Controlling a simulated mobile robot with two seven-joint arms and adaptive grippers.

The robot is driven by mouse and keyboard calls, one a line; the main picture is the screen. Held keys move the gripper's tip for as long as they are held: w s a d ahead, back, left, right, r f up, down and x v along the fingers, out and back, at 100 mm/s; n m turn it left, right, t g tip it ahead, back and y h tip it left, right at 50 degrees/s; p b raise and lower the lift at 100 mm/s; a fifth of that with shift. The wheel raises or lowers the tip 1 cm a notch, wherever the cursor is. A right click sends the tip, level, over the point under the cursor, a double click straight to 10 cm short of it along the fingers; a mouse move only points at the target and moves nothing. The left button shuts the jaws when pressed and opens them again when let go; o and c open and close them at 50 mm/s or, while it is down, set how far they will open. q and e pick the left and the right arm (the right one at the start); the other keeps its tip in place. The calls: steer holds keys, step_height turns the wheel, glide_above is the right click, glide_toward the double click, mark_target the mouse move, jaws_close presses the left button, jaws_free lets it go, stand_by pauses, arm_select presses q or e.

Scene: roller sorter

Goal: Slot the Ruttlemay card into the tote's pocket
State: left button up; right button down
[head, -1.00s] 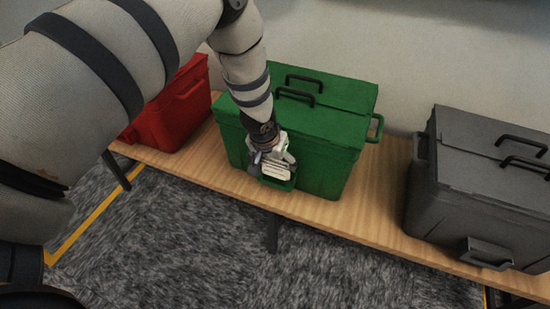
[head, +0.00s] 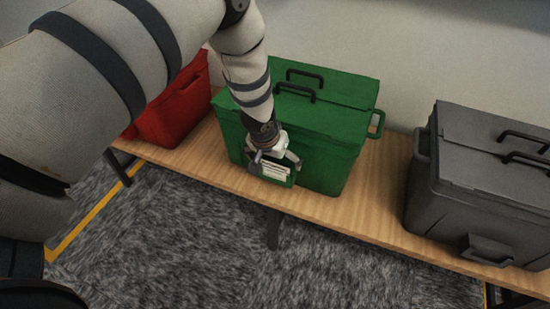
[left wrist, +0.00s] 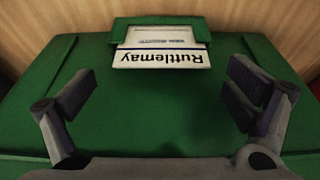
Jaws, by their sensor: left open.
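The white Ruttlemay card (head: 276,170) sits in the green pocket (head: 290,181) on the front of the green tote (head: 318,150). In the left wrist view the card (left wrist: 160,57) reads upside down, and the pocket (left wrist: 120,31) frames its far end and sides. The card's name end sticks out of the pocket toward my gripper. My left gripper (head: 274,164) is open just above the card. In the left wrist view its fingers (left wrist: 160,88) stand wide apart, empty and clear of the card. My right gripper is not in view.
A red tote (head: 172,112) stands left of the green one, partly behind my left arm. A grey tote (head: 480,190) with an empty-looking front pocket (head: 487,250) stands to the right. All stand on a wooden bench (head: 375,220), which is bare between green and grey.

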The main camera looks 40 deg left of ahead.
arm_select(q)
steer(key=v, duration=1.2)
steer(key=s+d+f+m+g+h+p, duration=0.1)
steer(key=s+d+f+g+p, duration=0.2)
steer(key=s, duration=0.7)
steer(key=s+d+f+p, duration=0.3)
steer(key=s+f, duration=0.1)
steer(key=s, duration=0.5)
steer(key=s+d+r+g+p, duration=0.1)
steer(key=s+p, duration=0.1)
steer(key=s, duration=0.9)
steer(key=s+d+r+m+g+p, duration=0.1)
steer(key=s+g+p, duration=0.1)
steer(key=s, duration=0.9)
steer(key=shift+s+d+g, duration=0.3)
steer(key=shift+d, duration=0.05)
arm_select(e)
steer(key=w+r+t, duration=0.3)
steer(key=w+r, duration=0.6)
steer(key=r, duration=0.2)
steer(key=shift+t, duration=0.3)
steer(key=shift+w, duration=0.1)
